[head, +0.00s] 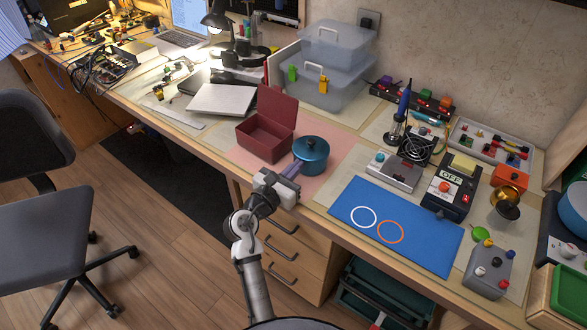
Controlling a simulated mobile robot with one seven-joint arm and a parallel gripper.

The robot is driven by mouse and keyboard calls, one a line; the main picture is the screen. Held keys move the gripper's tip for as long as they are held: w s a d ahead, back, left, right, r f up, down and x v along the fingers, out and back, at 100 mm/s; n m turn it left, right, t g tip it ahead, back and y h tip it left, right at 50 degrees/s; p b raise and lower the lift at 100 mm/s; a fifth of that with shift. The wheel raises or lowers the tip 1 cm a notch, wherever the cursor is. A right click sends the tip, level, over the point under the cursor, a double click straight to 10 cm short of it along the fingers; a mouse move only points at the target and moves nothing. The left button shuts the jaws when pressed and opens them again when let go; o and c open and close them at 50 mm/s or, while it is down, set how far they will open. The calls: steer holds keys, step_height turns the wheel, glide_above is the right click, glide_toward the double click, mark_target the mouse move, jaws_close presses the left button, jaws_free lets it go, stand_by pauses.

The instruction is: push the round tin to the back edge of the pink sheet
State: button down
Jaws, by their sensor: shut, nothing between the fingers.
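The round tin (312,156) is blue with a lidded top and a small knob. It stands upright on the pink sheet (318,183), near the sheet's middle right. My gripper (296,166) is shut and empty, at the tin's front left side. Its fingertips are at or very near the tin's wall; I cannot tell if they touch. The gripper and the tin hide part of the sheet.
An open dark red box (262,140) stands on the sheet just left of the tin. Clear lidded bins (326,80) stand behind, near the wall. A blue mat (420,236) with two rings lies to the right. Bare sheet shows right of the tin.

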steer(key=p+x, duration=0.4)
steer(key=x, duration=1)
